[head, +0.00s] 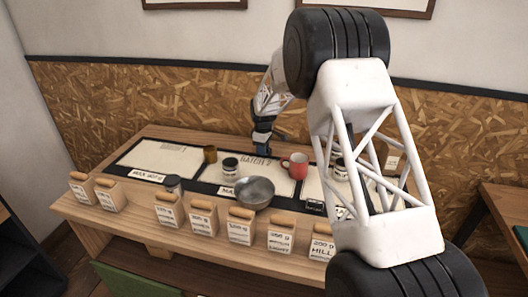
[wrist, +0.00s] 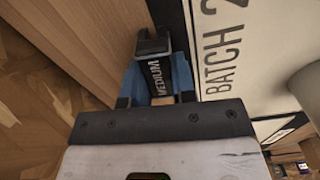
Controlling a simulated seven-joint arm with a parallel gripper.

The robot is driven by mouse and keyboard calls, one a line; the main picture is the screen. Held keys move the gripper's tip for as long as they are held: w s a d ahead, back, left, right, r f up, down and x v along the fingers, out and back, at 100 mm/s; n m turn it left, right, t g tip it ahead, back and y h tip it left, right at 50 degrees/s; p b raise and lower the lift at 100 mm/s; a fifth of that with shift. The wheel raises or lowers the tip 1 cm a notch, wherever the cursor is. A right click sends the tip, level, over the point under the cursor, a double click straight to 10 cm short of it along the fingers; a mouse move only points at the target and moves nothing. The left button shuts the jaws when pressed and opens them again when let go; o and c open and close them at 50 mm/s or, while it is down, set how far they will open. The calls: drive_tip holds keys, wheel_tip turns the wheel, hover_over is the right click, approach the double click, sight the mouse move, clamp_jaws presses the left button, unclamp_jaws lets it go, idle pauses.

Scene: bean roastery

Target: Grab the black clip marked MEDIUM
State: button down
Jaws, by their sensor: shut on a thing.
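The black clip marked MEDIUM (wrist: 155,78) is between the blue-lined fingers of my gripper (wrist: 157,86) in the wrist view, with its white lettering facing the camera. My gripper is shut on it. The clip is close to the edge of the BATCH 2 mat (wrist: 220,45), over or at the bare wood; I cannot tell whether it still touches the table. In the head view my gripper (head: 262,143) is at the far side of the table, behind the BATCH 2 mat, and the clip is too small to make out there.
A red mug (head: 296,166) stands right of my gripper. A metal bowl (head: 254,193), a labelled jar (head: 230,168) and a brown cup (head: 210,154) stand nearer or left. Several labelled bean bags (head: 240,230) line the front edge. A dark small block (head: 313,207) lies right of the bowl.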

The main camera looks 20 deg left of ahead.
drive_tip(key=shift+r, duration=0.2)
drive_tip(key=shift+r, duration=0.55)
wheel_tip(320, 180, up, 2)
drive_tip(key=s+d, duration=0.2)
drive_tip(key=s, duration=0.2)
drive_tip(key=s+d+r, duration=0.1)
drive_tip(key=s+d, duration=0.1)
drive_tip(key=s, duration=0.3)
drive_tip(key=s+d, duration=0.3)
drive_tip(key=s, duration=0.2)
drive_tip(key=shift+s+r, duration=0.2)
drive_tip(key=shift+r, duration=0.05)
